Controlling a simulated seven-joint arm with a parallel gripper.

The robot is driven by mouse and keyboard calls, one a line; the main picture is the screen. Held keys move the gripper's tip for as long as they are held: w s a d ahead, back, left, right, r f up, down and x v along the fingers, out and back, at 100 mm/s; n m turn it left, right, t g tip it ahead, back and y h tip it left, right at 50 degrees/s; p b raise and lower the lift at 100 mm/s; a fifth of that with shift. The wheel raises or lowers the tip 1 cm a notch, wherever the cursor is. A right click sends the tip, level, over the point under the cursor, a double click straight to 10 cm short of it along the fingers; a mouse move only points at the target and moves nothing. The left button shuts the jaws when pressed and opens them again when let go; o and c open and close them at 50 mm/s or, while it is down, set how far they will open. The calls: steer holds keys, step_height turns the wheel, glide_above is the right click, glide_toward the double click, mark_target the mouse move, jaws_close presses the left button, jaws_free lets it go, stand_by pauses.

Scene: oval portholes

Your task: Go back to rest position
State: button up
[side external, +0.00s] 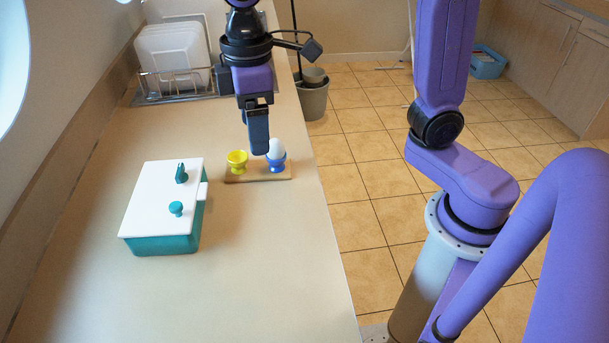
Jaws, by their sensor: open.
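My gripper (259,148) points down over the counter, just above and beside a small wooden board. It is open, seen edge-on so that one finger hides the other. A white egg (277,148) stands upright in a blue egg cup (276,165) on the right part of the board (245,178). The fingertips are close to the egg's left side in the picture; I cannot tell whether they touch it. A yellow egg cup (237,161) stands on the left part of the board, and I see no egg in it.
A teal box (165,244) with a white lid (155,200) and teal knobs sits left on the counter (260,270). A dish rack (178,86) with white dishes stands at the back. The front counter is clear. A bin (312,98) stands on the floor beyond the right edge.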

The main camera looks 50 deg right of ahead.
steer(key=s+d+f+n, duration=0.1)
steer(key=s+d+f, duration=0.3)
steer(key=s, duration=0.5)
steer(key=s+d+f+n, duration=0.1)
steer(key=s+d+f, duration=0.2)
steer(key=s+d, duration=0.5)
steer(key=shift+s+d+f, duration=0.35)
steer(key=shift+d+f, duration=0.05)
steer(key=shift+d, duration=0.2)
